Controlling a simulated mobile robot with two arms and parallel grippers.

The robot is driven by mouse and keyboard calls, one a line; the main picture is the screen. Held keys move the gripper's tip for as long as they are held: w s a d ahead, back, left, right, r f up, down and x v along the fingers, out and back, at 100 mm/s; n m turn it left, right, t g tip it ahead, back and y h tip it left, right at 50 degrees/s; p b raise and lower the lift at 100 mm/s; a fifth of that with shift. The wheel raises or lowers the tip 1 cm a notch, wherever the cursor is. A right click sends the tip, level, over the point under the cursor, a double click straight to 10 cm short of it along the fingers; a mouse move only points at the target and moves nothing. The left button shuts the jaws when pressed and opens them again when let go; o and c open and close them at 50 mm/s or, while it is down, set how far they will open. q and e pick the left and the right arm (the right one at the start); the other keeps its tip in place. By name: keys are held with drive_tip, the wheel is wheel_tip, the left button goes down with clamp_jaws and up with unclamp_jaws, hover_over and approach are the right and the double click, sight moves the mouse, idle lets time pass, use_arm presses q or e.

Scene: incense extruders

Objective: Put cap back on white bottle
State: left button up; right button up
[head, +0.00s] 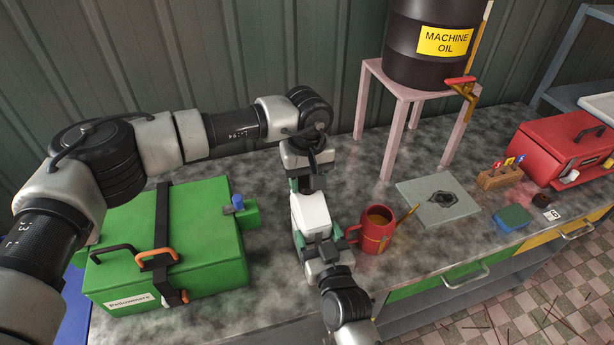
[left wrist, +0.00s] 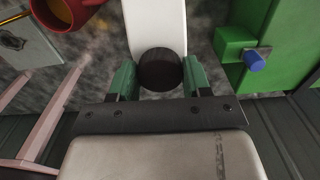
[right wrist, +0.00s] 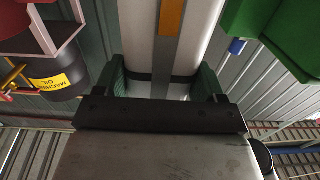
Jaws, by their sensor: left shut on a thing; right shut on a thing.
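The white bottle (head: 311,213) is held between my two grippers in the head view. My right gripper (head: 318,246) is shut on its body from the near side, and its green fingers flank the bottle (right wrist: 190,45) in the right wrist view. My left gripper (head: 306,184) is above, at the bottle's far end. In the left wrist view its green fingers are shut on a dark round cap (left wrist: 161,70), which meets the end of the white bottle (left wrist: 157,28). I cannot tell whether the cap is fully seated. The cap is hidden in the head view.
A green case (head: 200,225) lies to the left. A grey plate (head: 437,203) lies farther right. A pink stand (head: 402,88) holds the machine oil drum (head: 425,60) behind.

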use_arm(q)
drive_tip(key=m, duration=0.6)
drive_tip(key=shift+m, duration=0.4)
drive_tip(key=m, duration=0.5)
drive_tip(key=shift+m, duration=0.4)
drive_tip(key=o, duration=0.9)
drive_tip(key=shift+r, duration=0.1)
drive_tip(key=shift+r, duration=2.15)
